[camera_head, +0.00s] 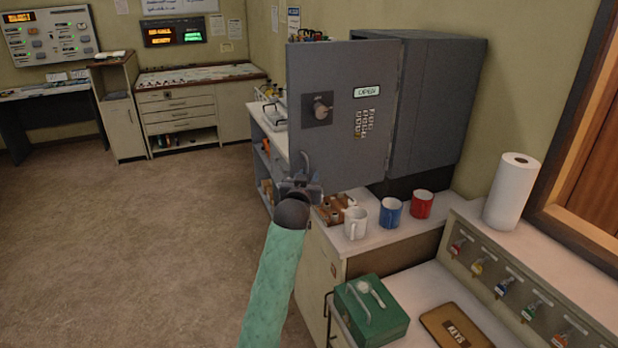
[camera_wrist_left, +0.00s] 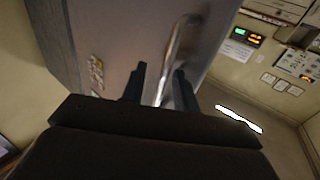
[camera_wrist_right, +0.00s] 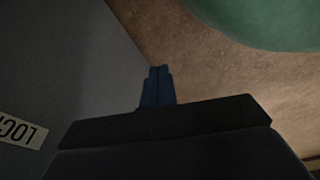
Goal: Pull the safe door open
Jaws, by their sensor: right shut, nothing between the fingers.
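The grey safe door (camera_head: 340,95) carries a dial, a keypad and a green "OPEN" label. It stands swung out to the left from the safe body (camera_head: 440,100), its outer face toward me. My left gripper (camera_head: 302,180) is at the door's lower left. In the left wrist view its fingers (camera_wrist_left: 160,88) are apart, with the metal door handle (camera_wrist_left: 176,45) running between them; firm contact cannot be made out. The safe's inside is hidden. My right gripper (camera_wrist_right: 157,88) is shut and empty beside a dark grey panel; it is outside the head view.
A white mug (camera_head: 356,223), a blue mug (camera_head: 391,213) and a red mug (camera_head: 422,204) stand on the counter below the door. A green cash box (camera_head: 371,312) and a paper towel roll (camera_head: 511,192) are nearer right. Open floor (camera_head: 130,250) lies left.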

